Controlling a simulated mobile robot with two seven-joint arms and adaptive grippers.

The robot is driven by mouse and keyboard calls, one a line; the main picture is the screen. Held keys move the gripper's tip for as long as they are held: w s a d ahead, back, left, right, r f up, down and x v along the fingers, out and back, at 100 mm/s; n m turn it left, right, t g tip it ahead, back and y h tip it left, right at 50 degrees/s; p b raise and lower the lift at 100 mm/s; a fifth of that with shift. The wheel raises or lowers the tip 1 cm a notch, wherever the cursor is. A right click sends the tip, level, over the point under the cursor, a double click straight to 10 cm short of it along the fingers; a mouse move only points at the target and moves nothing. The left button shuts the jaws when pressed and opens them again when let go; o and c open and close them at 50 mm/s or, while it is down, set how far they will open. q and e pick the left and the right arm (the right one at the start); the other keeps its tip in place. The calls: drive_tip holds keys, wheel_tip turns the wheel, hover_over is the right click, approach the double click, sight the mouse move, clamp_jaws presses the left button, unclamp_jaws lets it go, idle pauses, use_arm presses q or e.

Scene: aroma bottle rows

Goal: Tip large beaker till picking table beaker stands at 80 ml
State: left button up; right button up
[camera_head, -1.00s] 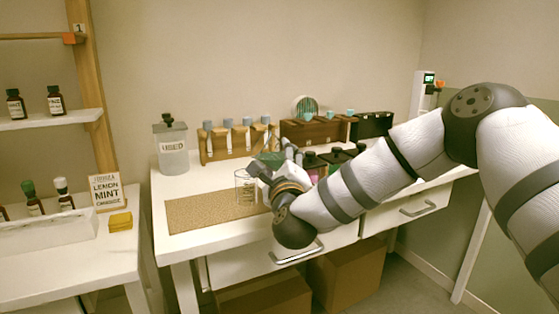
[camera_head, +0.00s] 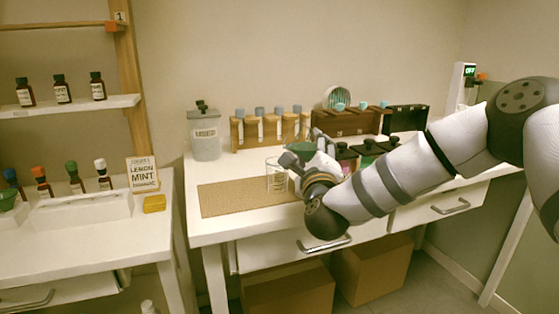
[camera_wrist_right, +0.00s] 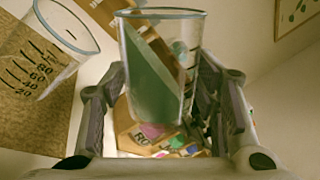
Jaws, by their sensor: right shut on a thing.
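The table beaker (camera_head: 276,176), clear glass, stands upright on the tan mat (camera_head: 225,199). In the right wrist view this beaker (camera_wrist_right: 45,58) shows black marks from 20 upward at the left; I see no green liquid in it. My right gripper (camera_head: 304,165) is just right of it in the head view. It is shut on the large beaker (camera_wrist_right: 160,70), clear glass with green liquid whose surface slants across the glass, so it is tilted. I cannot tell whether any liquid is flowing. My left gripper is not in view.
A grey lidded canister (camera_head: 205,137) and a wooden rack of grey-topped tubes (camera_head: 270,131) stand behind the mat. Several dark-lidded jars (camera_head: 368,150) stand right of my gripper. A side table at left holds bottles and a lemon mint card (camera_head: 143,175). The mat's left part is clear.

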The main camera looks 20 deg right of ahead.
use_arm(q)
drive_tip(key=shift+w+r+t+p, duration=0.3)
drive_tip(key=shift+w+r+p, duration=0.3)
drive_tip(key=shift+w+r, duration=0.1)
use_arm(e)
drive_tip(key=shift+r+n, duration=0.6)
drive_tip(key=shift+n, duration=0.3)
idle(2.2)
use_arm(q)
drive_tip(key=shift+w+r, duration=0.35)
use_arm(e)
drive_tip(key=shift+f+n, duration=0.25)
drive_tip(key=shift+n, duration=0.45)
idle(1.7)
drive_tip(key=m, duration=0.1)
drive_tip(key=f+m, duration=0.1)
drive_tip(key=m, duration=0.1)
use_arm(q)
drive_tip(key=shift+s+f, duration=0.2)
use_arm(e)
drive_tip(key=shift+r+m, duration=0.25)
drive_tip(key=shift+m, duration=0.05)
